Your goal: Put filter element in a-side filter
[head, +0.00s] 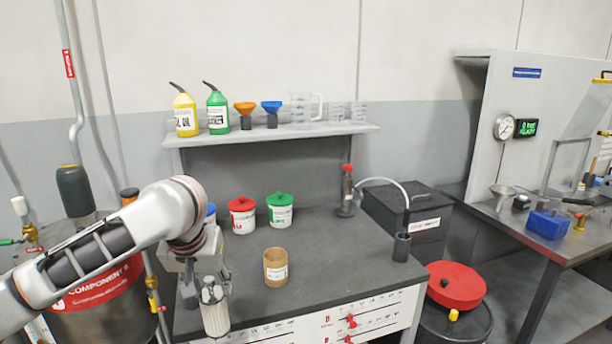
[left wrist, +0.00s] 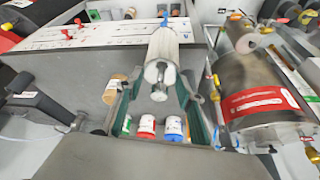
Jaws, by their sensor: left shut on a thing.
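My left gripper (head: 205,280) is shut on a white, ribbed cylindrical filter element (head: 215,312), which hangs roughly upright over the left front part of the grey bench. In the left wrist view the filter element (left wrist: 165,50) lies between the two fingers of the left gripper (left wrist: 162,88), with a grey metal end cap toward the camera. I cannot tell for sure which fitting is the a-side filter. My right gripper does not show in either view.
The bench (head: 330,255) holds a brown cardboard cup (head: 276,268) and red (head: 242,215) and green (head: 280,210) lidded tubs. A red-labelled metal tank (head: 100,290) with pipes and valves stands at left. A black box (head: 405,215) stands at the bench's right.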

